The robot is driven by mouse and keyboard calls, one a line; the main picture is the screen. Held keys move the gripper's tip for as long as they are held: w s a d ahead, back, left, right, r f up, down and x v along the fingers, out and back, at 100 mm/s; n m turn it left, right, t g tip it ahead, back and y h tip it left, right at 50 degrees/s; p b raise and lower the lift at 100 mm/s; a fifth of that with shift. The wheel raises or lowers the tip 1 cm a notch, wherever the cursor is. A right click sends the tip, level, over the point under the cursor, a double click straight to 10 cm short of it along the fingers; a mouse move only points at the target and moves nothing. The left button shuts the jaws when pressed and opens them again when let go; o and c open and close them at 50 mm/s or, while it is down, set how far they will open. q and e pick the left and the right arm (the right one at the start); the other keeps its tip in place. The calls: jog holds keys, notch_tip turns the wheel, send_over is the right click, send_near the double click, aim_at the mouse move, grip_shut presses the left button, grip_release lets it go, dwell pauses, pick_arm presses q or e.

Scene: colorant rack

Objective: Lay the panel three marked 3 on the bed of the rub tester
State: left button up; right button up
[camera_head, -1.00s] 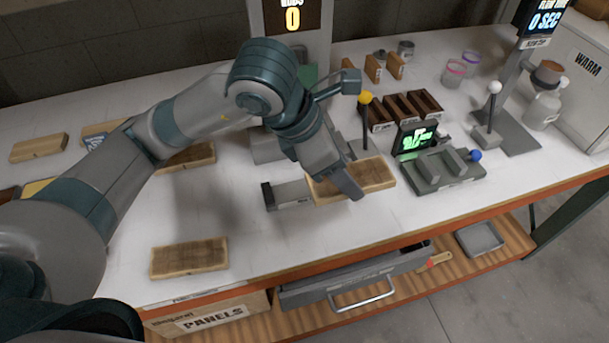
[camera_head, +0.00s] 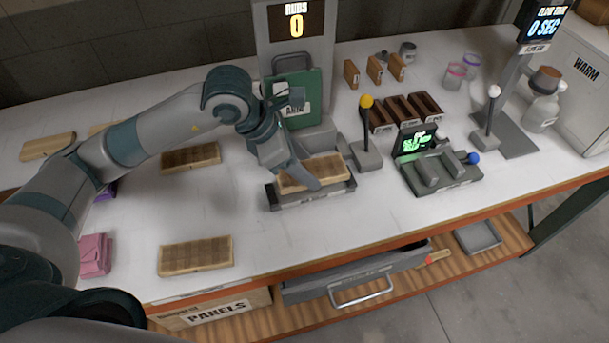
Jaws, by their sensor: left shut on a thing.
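A wooden panel (camera_head: 330,170) lies level on or just above the grey bed (camera_head: 318,198) of the rub tester; I cannot tell whether it touches. No number can be read on it. My left gripper (camera_head: 303,181) is shut on this panel, its fingers covering the panel's middle. The rub tester's upright (camera_head: 297,55) stands behind, its display showing 0, with a green plate (camera_head: 305,92) in front of it. My right gripper is not in view.
Other wooden panels lie on the bench: one at the front (camera_head: 196,257), one behind it (camera_head: 190,158), one at far left (camera_head: 47,146). A yellow-knobbed lever (camera_head: 366,135) stands right of the bed, near a grey device with a lit screen (camera_head: 440,165). The bench between is clear.

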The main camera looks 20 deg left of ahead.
pick_arm(q)
jog(key=shift+f+p, duration=0.8)
jog(key=shift+f, duration=1.15)
jog(key=shift+f, duration=0.25)
jog(key=o, duration=1.1)
jog(key=shift+r, duration=0.1)
jog(key=shift+r, duration=0.2)
